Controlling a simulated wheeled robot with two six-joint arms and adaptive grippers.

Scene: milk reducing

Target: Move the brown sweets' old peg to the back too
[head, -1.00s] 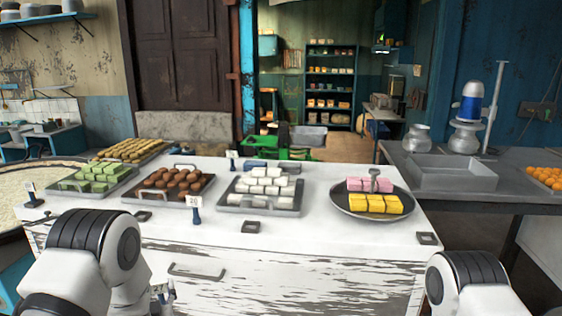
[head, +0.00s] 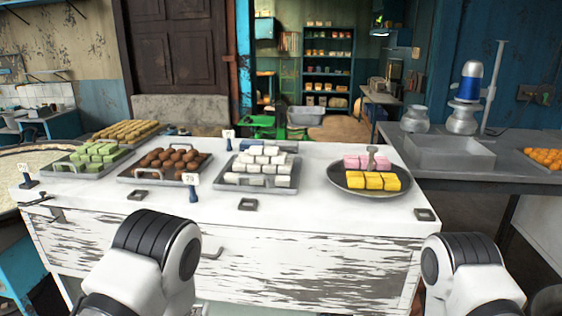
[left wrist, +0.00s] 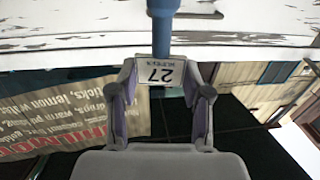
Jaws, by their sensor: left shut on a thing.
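In the left wrist view my left gripper (left wrist: 160,100) is shut on a blue peg (left wrist: 163,25) with a white tag reading 27 (left wrist: 162,72) between the fingers. The head view does not show this gripper; my arm link covers that area. The brown sweets (head: 173,160) lie on a metal tray (head: 130,177) on the white counter. A blue peg with a white tag (head: 191,180) stands at the tray's front right corner. Another tagged peg (head: 228,133) stands at the back, between the brown and white sweets' trays. My right gripper is out of view.
Green sweets (head: 97,152) stand left of the brown ones, white sweets (head: 262,160) to the right, and a round dish (head: 345,183) farther right. A tagged peg (head: 25,175) stands at the counter's left end. The counter's front strip (head: 310,215) is mostly clear.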

